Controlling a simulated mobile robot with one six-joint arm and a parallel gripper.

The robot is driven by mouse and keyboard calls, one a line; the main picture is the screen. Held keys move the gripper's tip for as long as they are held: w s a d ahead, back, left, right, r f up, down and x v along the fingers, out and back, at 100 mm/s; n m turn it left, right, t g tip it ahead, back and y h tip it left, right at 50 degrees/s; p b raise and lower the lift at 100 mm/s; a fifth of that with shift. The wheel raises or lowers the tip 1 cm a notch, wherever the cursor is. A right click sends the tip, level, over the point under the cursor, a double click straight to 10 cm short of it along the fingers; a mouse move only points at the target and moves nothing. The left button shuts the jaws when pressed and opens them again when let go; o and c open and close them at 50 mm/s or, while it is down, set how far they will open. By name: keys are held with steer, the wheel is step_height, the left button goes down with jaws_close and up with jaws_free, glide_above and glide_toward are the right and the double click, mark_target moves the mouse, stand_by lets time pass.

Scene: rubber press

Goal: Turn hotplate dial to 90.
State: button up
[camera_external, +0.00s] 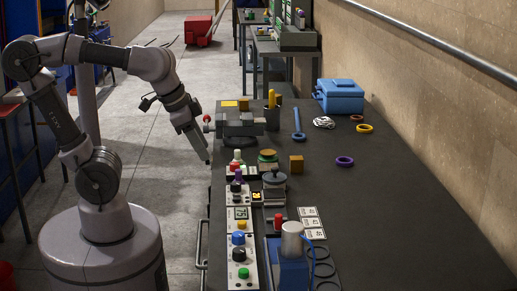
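A small dark unit with a lit orange display (257,196) stands near the table's left edge. A grey round pot-like piece (274,180) sits just right of it; this looks like the hotplate. Its dial is too small to make out, and the number on the display cannot be read. My gripper (207,158) points down at the left edge of the table, left of and beyond the hotplate, touching nothing that I can see. Its fingers are too small to tell whether they are open or shut.
A control panel (241,255) with coloured knobs and buttons runs along the left edge. A blue press with a grey cylinder (291,240) stands beside it. A vise (240,124), blue toolbox (339,96) and coloured rings (345,161) lie farther back. The table's right side (410,220) is clear.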

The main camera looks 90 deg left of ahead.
steer(key=shift+o, duration=1.1)
steer(key=w+a+r+n+g+p, duration=0.1)
steer(key=w+a+r+n, duration=0.1)
steer(key=w+a+n, duration=0.2)
steer(key=shift+w+a+n+g, duration=0.2)
steer(key=shift+a+n+g, duration=0.25)
steer(key=shift+n, duration=0.75)
steer(key=n+g+h+p, duration=0.2)
steer(key=n+g+h, duration=0.1)
steer(key=n, duration=1.5)
glide_above(236, 183)
step_height(236, 183, down, 6)
step_height(236, 183, down, 17)
steer(key=b, duration=0.8)
steer(key=shift+f, duration=0.1)
jaws_close()
